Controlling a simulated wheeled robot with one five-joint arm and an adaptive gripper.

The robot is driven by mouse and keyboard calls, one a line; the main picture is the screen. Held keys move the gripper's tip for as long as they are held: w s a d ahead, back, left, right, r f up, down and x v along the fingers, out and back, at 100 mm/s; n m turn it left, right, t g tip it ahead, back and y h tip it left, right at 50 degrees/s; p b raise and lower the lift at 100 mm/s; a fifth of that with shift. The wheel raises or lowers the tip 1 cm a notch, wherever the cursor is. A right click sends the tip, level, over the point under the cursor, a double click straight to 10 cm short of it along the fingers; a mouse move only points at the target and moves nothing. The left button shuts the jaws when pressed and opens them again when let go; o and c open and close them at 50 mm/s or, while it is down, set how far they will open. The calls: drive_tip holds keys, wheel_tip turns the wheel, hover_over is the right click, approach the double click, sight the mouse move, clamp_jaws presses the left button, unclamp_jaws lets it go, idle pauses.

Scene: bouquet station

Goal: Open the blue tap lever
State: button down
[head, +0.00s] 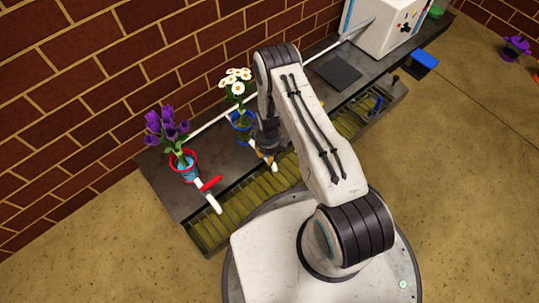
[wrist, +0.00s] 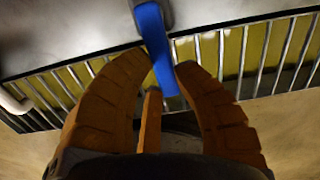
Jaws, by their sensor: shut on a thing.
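The blue tap lever (wrist: 155,35) runs from the grey tap body at the top of the wrist view down over the slatted grate. My gripper (wrist: 164,68) has its orange-brown fingers on either side of the lever, shut on its free end. In the head view my gripper (head: 267,150) is low at the counter's front edge, just in front of the blue pot (head: 241,124) with white daisies. There the arm and gripper hide most of the blue lever. The white spout (head: 273,166) of that tap shows below the fingers.
A red pot (head: 183,166) of purple flowers stands to the left, with a red tap lever (head: 211,184) in front of it. A slatted grate (head: 235,208) runs along the counter front. A white box (head: 386,25) and a dark plate (head: 338,72) sit farther right.

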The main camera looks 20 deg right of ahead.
drive_tip(key=shift+a+m, duration=0.15)
drive_tip(key=shift+m, duration=0.15)
idle(0.4)
drive_tip(key=c, duration=0.9)
unclamp_jaws()
drive_tip(key=shift+r, duration=0.1)
drive_tip(key=shift+r, duration=3.65)
drive_tip(key=shift+s, duration=0.15)
